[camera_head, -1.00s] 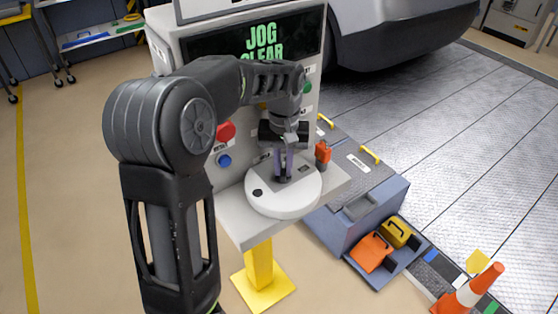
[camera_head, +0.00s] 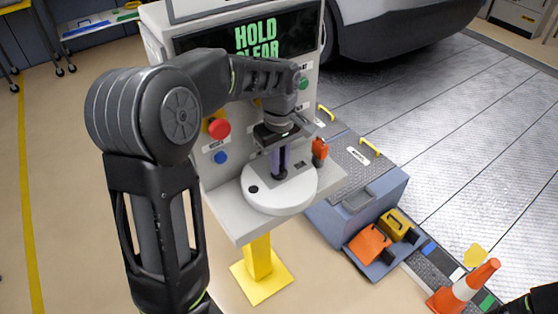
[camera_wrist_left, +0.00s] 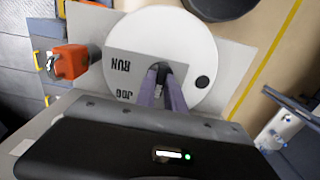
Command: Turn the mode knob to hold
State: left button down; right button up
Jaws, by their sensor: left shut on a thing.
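The dark mode knob (camera_head: 280,175) stands on a round white dial plate (camera_head: 285,202) on the console's shelf. My left gripper (camera_head: 279,164) points down at it with its purple-grey fingers shut on the knob. In the left wrist view the fingertips (camera_wrist_left: 162,80) close around the knob (camera_wrist_left: 157,67), and most of the knob is hidden. Upside-down RUN and JOG labels show beside it on a grey plate (camera_wrist_left: 120,65). The console display (camera_head: 262,40) reads HOLD in green, with CLEAR below partly hidden by my arm. My right gripper does not show.
A red button (camera_head: 219,128) and a blue button (camera_head: 221,157) are on the console front. A small orange-red part (camera_head: 319,148) stands right of the dial. A blue-grey box (camera_head: 357,205) and a traffic cone (camera_head: 464,287) are at the right.

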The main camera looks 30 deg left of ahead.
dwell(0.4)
pick_arm(q)
jog(key=c, duration=1.4)
grip_release()
jog(key=shift+c, duration=0.2)
notch_tip(320, 180, up, 8)
jog(key=shift+f+b, duration=0.1)
jog(key=shift+b, duration=0.4)
